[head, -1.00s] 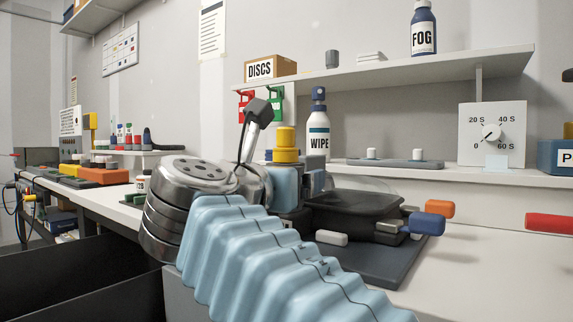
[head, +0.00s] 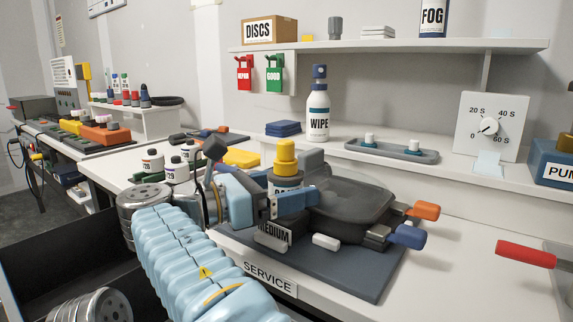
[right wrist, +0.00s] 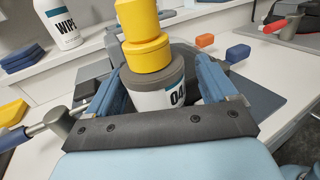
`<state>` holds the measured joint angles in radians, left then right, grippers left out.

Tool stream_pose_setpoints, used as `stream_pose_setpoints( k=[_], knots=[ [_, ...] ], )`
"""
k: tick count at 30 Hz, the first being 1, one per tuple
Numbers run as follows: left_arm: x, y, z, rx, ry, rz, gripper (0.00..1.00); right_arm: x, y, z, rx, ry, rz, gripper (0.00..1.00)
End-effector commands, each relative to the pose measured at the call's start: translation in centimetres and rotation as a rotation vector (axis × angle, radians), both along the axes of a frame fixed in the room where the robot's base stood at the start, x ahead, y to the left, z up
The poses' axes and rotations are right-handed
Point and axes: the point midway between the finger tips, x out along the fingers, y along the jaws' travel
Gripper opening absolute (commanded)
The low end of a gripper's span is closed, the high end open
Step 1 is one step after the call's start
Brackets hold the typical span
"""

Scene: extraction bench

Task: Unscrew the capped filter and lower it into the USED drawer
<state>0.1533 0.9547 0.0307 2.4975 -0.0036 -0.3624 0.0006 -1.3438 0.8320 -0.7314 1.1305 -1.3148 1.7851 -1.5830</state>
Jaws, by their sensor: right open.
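The capped filter (head: 286,184) is a pale canister with a dark band and a yellow stepped cap (head: 286,157). It stands upright at the left side of a dark grey mask (head: 355,208) on the service mat. In the right wrist view the filter (right wrist: 160,97) shows a "04" label. My right gripper (head: 292,202) has its blue fingers open, one on each side of the filter; whether they touch it is unclear. A black open drawer (head: 40,262) at lower left has no readable label. My left gripper is not in view.
Small labelled bottles (head: 153,164) stand behind my right arm. The WIPE bottle (head: 318,120) stands behind the mask. The dark mat (head: 365,280) has clear space in front.

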Motion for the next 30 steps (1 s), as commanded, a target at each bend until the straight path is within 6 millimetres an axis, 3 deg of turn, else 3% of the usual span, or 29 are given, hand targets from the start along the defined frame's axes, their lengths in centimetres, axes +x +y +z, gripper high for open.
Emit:
stream_pose_setpoints(
  k=[1,5,6,15,30],
  knots=[
    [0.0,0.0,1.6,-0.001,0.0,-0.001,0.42,0.1,0.0,0.8,-0.002,0.002,-0.032,0.85],
    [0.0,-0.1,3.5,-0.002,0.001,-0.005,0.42,0.1,0.0,0.8,-0.003,0.001,-0.115,0.85],
    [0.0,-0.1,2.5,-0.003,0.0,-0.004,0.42,0.2,0.0,-0.1,-0.002,-0.003,-0.148,0.85],
    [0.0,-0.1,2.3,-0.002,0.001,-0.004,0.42,0.1,-0.1,-0.1,-0.001,-0.003,-0.35,0.85],
    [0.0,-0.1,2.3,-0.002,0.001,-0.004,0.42,0.1,-0.2,-0.1,0.002,0.002,-0.446,0.85]
  ],
)
